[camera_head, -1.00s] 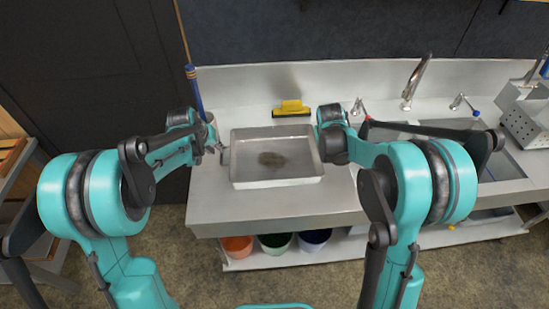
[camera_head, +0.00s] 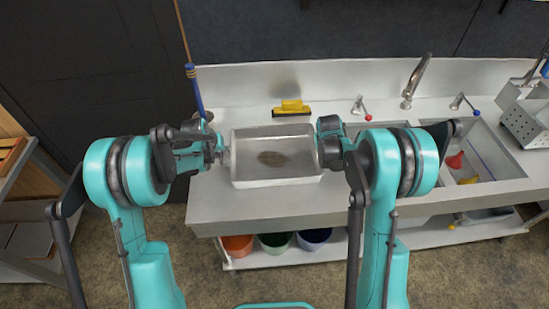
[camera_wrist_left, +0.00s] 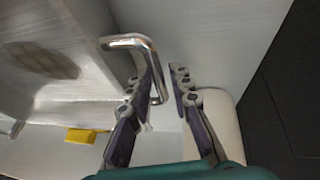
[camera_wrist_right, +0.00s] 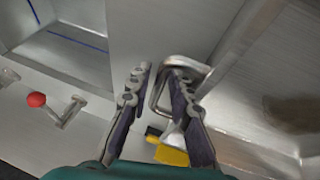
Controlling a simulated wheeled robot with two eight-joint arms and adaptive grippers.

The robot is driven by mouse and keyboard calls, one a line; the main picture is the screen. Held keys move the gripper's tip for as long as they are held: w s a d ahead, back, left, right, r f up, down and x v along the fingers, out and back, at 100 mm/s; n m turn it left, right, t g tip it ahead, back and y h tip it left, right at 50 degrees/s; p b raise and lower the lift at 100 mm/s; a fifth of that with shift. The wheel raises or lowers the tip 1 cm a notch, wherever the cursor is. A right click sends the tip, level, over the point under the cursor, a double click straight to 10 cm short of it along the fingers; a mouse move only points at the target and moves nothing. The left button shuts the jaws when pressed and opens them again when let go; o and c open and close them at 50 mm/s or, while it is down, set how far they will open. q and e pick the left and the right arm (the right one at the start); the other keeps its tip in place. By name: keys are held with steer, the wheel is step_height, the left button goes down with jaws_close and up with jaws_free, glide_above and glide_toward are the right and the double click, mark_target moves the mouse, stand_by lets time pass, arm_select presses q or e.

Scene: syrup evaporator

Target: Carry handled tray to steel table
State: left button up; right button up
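The handled tray (camera_head: 278,183) is a shallow, rectangular metal pan with a brown stain on its floor. It rests on the steel counter (camera_head: 230,208). My left gripper (camera_head: 217,150) is at its left end. In the left wrist view the gripper (camera_wrist_left: 163,85) is open, with the looped handle's (camera_wrist_left: 128,42) outer bar between its fingers. My right gripper (camera_head: 327,148) is at the right end. In the right wrist view that gripper (camera_wrist_right: 158,80) is open, and the other handle (camera_wrist_right: 157,97) reaches between its fingers. Contact is unclear. I cannot identify a separate steel table.
A yellow squeegee (camera_head: 291,107) lies behind the tray. Sinks, a faucet (camera_head: 415,80) and a perforated steel box (camera_head: 528,120) are on the right. Several buckets (camera_head: 275,241) stand below the counter. A shelf rack (camera_head: 30,190) stands at far left. A blue-handled pole (camera_head: 195,88) leans behind my left gripper.

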arm_select(q)
jaws_close()
arm_select(e)
jaws_close()
arm_select(q)
steer(key=shift+r, duration=0.15)
arm_select(e)
steer(key=shift+r, duration=0.1)
